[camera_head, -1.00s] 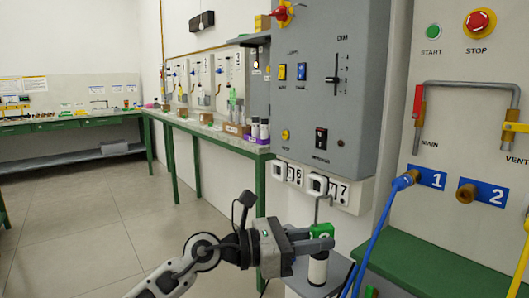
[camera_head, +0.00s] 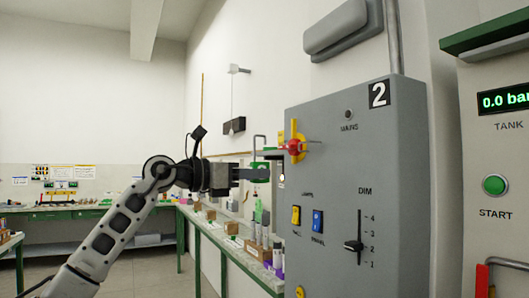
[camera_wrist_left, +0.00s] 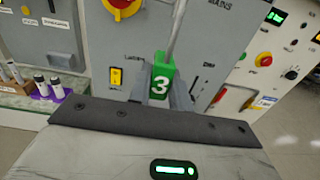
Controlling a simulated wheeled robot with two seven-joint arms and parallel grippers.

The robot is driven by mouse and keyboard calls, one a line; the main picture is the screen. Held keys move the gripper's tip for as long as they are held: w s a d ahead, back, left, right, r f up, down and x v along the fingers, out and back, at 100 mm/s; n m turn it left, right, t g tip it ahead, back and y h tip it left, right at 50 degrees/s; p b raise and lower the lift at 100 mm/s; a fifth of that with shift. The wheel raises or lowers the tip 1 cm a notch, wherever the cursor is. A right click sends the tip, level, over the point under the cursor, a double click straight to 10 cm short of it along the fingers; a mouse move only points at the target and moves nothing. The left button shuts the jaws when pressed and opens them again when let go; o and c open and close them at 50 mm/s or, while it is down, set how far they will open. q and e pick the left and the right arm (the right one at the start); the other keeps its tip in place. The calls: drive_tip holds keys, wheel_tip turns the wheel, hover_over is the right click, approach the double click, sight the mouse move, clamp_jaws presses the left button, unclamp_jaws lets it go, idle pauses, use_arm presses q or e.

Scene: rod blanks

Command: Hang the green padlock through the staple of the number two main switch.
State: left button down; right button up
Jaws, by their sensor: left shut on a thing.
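My left gripper (camera_head: 258,173) is shut on the green padlock (camera_head: 260,167), holding it in the air left of the grey number two cabinet. The padlock's thin grey shackle (camera_head: 254,142) points up. In the left wrist view the padlock (camera_wrist_left: 161,80) carries a white 3 and sits between the fingers. The main switch (camera_head: 295,147), red on yellow, is on the cabinet's left edge, just right of the padlock. It also shows at the top of the left wrist view (camera_wrist_left: 122,6). I cannot make out the staple or whether the shackle touches the switch. My right gripper is out of view.
A green-legged bench (camera_head: 232,252) with small items runs behind my left arm. A tank panel (camera_head: 495,150) stands at the right.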

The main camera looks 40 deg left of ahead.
use_arm(q)
drive_tip(key=shift+a+r+y, duration=0.15)
drive_tip(key=shift+a+r, duration=0.25)
drive_tip(key=shift+r, duration=0.2)
drive_tip(key=shift+a+r+y, duration=0.15)
drive_tip(key=shift+a+r, duration=0.2)
drive_tip(key=shift+r, duration=0.25)
drive_tip(key=shift+s, duration=0.2)
